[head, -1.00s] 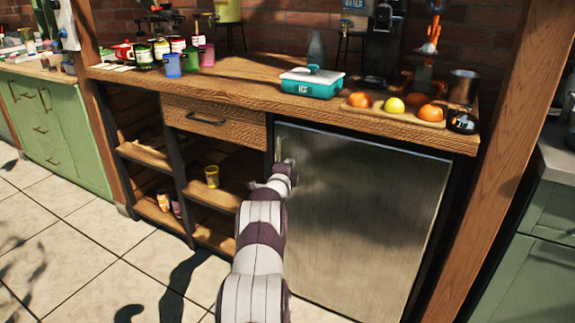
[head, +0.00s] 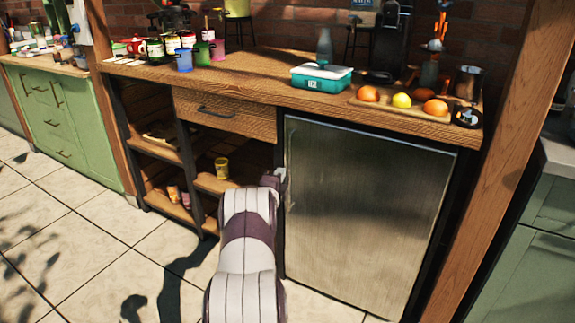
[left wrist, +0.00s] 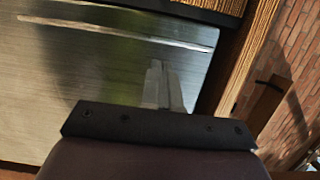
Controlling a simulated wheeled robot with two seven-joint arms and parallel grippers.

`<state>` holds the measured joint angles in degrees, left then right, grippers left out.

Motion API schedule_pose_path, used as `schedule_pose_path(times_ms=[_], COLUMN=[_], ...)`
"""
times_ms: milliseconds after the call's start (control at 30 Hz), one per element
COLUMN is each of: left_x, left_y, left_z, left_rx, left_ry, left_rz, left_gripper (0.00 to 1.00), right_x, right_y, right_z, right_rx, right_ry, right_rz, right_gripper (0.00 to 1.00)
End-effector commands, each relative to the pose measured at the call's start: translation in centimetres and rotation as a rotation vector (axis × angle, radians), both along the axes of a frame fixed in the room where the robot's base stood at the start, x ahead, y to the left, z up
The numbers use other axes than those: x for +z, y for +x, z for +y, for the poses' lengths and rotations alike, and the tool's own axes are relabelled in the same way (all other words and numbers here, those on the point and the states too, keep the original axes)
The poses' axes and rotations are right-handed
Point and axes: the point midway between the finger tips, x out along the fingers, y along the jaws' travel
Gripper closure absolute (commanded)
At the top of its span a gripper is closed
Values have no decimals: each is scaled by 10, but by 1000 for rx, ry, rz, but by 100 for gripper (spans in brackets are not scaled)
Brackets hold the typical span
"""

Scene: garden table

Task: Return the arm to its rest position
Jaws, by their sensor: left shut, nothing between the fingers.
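My left arm reaches forward from the bottom of the head view. My left gripper (head: 281,176) is near the left edge of the metal fridge door (head: 365,215), mostly hidden behind my own wrist. In the left wrist view the gripper fingers (left wrist: 163,85) are together with nothing between them, in front of the metal door (left wrist: 90,75). I cannot tell whether they touch it. The door looks closed. My right gripper is in neither view.
The wooden counter (head: 270,72) holds a teal box (head: 321,79), oranges, a lemon and several cups. Open shelves (head: 215,184) with a yellow cup (head: 221,168) stand left of the door. A wooden post (head: 500,150) rises at right. The tiled floor (head: 120,245) at left is clear.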

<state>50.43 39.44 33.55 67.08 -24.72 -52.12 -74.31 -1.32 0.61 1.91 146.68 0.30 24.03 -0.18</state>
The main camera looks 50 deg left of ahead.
Motion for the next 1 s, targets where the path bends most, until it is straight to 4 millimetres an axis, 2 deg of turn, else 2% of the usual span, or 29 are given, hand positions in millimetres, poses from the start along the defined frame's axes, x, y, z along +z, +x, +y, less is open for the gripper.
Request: schedule_pose_path(times_ms=[133,367,433,467,533,567,600,667,733,767,800,900,1000], left_x=[0,-1,-5,-13,-51,-71,-96,-120,-130,-130,-128,-116,-101], left_y=[-14,-16,-16,-18,-32,-43,-61,-81,-98,-107,-119,-152,-186], left_z=[-4,-5,-4,-2,-3,-6,-16,-61,-126,-155,-192,-273,-335], left_rx=[0,0,8,24,99,147,239,388,541,603,677,831,929], left_ry=[-1,-6,-65,-131,-348,-462,-646,-938,-1183,-1262,-1347,-1477,-1527], left_rz=[-1,-2,-15,-13,21,42,73,128,200,232,275,384,481], left_gripper=[100,100,100,100,100,100,100,100,100,100,100,100,100], right_x=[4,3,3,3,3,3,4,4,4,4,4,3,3], right_y=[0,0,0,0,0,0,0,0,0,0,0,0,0], right_z=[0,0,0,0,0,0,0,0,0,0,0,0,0], right_rx=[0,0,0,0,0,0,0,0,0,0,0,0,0], right_ry=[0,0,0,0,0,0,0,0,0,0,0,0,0], right_rz=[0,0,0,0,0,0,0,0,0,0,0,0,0], right_gripper=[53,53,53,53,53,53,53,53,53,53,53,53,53])
